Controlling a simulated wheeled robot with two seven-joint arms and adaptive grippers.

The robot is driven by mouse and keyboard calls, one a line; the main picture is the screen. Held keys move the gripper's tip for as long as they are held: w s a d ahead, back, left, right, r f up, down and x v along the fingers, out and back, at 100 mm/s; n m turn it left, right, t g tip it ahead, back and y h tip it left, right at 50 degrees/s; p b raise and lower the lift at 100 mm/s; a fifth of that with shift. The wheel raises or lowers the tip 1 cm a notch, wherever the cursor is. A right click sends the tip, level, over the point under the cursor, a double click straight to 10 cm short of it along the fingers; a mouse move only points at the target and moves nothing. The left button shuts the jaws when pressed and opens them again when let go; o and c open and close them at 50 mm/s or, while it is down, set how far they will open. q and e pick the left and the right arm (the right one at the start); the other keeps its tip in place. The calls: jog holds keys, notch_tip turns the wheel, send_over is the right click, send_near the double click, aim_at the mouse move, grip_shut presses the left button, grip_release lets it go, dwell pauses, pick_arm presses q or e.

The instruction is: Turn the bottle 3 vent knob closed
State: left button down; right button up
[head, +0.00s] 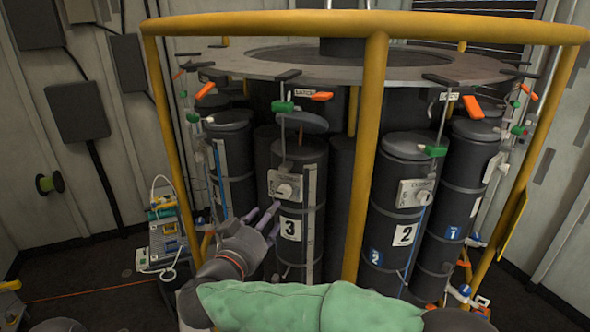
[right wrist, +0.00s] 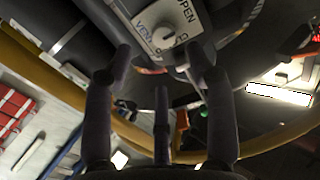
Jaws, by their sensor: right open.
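Bottle 3 (head: 313,168) is a dark upright cylinder with a white "3" label. Its light vent plate (head: 274,177) carries a pale round vent knob (head: 284,191). In the right wrist view the vent knob (right wrist: 165,38) sits on the plate (right wrist: 187,17), which reads VENT and OPEN. My right gripper (head: 264,212) is open and empty, just below and left of the knob in the head view. In the right wrist view its fingers (right wrist: 157,65) stand apart from the knob, with the knob beyond the fingertips. My left gripper is not in view.
A yellow guard frame surrounds the bottles; one post (head: 367,160) stands right of bottle 3. Bottle 2 (head: 405,155) and bottle 1 (head: 465,200) stand to the right. A grey ring (head: 340,68) with green and orange handles is above. My green-sleeved right arm crosses the lower front.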

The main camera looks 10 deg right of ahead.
aim_at(283, 193)
jog(key=x, duration=0.2)
jog(key=p+x, duration=0.1)
jog(key=x, duration=0.4)
jog(key=shift+d+r, duration=0.1)
jog(key=shift+r, duration=0.25)
jog(key=shift+w+d+p, duration=0.1)
jog(key=shift+w+p, duration=0.2)
jog(key=shift+p, duration=0.05)
jog(key=shift+w+r, duration=0.15)
jog(key=shift+r, duration=0.05)
jog(key=shift+w+d+f, duration=0.15)
jog(key=shift+w+d, duration=0.2)
jog(key=shift+w, duration=0.1)
jog(key=shift+s+a, duration=0.1)
jog(key=shift+s, duration=0.05)
jog(key=c, duration=0.4)
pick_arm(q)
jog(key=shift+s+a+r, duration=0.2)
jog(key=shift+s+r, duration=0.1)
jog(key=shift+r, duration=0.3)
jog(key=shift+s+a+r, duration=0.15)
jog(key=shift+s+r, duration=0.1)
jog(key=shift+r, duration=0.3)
pick_arm(e)
grip_shut()
